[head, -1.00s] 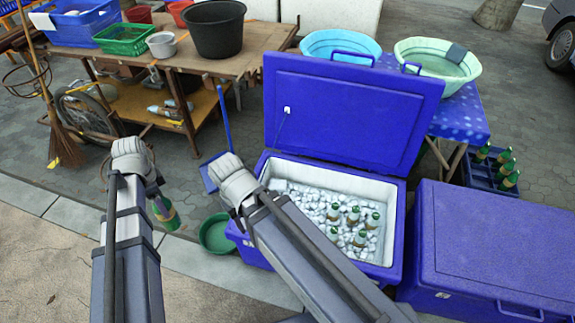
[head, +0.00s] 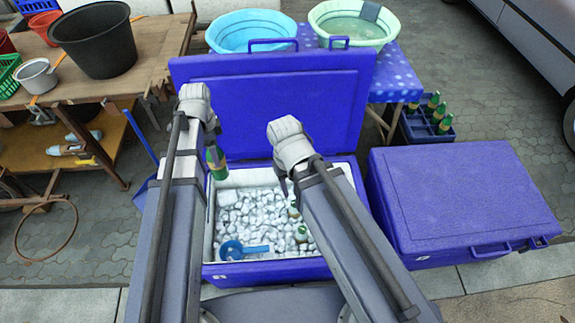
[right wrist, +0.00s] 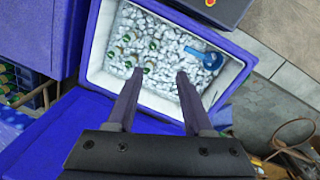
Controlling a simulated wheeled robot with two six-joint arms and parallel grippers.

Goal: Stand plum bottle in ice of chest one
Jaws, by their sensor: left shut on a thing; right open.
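The open blue chest (head: 240,272) has white inner walls and is full of ice (head: 245,215). My left gripper (head: 211,138) is shut on the plum bottle (head: 216,164), a green bottle with a pale label. It hangs about upright at the chest's back left, apparently above the ice. My right gripper (head: 284,182) is over the chest's right part. In the right wrist view its fingers (right wrist: 159,76) are apart and empty. Several green-capped bottles (right wrist: 136,58) stand in the ice, partly hidden by my right arm in the head view.
A blue scoop (head: 243,250) lies on the ice at front left. The raised lid (head: 270,110) stands behind the opening. A closed blue chest (head: 460,200) is at the right, and a crate of bottles (head: 425,128) behind it. A wooden workbench (head: 140,60) is at the left.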

